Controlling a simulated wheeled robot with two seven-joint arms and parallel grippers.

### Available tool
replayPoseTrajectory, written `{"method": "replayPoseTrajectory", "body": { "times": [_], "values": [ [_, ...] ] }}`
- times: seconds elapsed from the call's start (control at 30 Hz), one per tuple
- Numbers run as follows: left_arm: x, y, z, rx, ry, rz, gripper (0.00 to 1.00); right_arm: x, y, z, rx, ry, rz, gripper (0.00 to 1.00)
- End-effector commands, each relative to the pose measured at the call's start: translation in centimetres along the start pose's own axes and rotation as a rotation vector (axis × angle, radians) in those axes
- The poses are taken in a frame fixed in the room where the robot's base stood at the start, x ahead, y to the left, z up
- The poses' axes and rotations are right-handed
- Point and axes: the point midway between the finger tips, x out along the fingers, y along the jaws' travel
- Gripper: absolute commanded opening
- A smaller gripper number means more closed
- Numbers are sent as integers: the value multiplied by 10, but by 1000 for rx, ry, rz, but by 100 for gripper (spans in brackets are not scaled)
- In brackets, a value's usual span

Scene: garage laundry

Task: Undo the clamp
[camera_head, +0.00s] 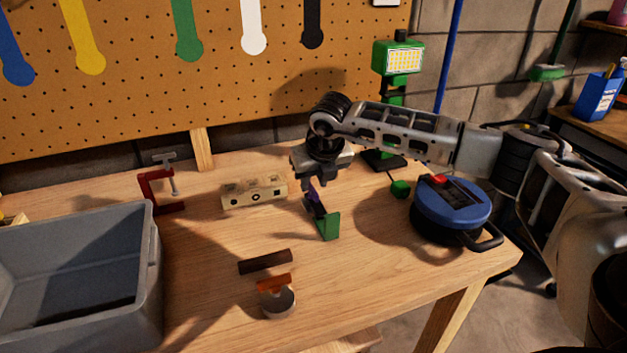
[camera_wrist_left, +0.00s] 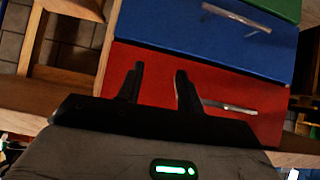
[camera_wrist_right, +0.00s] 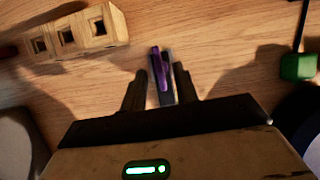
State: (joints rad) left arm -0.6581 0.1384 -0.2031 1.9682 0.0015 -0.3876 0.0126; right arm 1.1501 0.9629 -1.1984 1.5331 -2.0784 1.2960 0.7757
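A red C-clamp (camera_head: 164,188) with a grey screw stands at the left of the workbench, beside the grey bin. A small purple piece (camera_wrist_right: 160,70) with a grey bar lies between the fingers of my right gripper (camera_wrist_right: 160,78). In the head view the right gripper (camera_head: 315,188) is low over this piece, which adjoins a green block (camera_head: 328,226). The fingers look apart on either side; contact is not clear. My left gripper (camera_wrist_left: 158,72) is open and empty, before a red drawer; it is outside the head view.
A wooden block with holes (camera_head: 254,193) lies between the clamp and my right gripper. A blue round device (camera_head: 449,208) stands to the right. A grey bin (camera_head: 150,270) fills the left front. A brown bar (camera_head: 265,262) and a round piece with an orange top (camera_head: 275,283) lie in front.

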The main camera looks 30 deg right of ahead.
Motion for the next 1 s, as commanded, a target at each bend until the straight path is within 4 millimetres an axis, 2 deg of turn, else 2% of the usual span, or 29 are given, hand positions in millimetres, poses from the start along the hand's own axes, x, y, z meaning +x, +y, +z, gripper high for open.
{"method": "replayPoseTrajectory", "body": {
  "times": [0.2,0.47,0.6,1.0],
  "values": [
    [1,-2,0,0,-3,-5,36,16,0,0,0,0,1,30],
    [2,-2,-1,1,-1,-5,36,17,0,0,0,-1,1,30],
    [2,-2,-2,0,1,-5,36,17,0,0,0,-1,1,0],
    [4,-1,-2,-1,9,-3,36,18,0,0,-46,-1,20,0]
  ]
}}
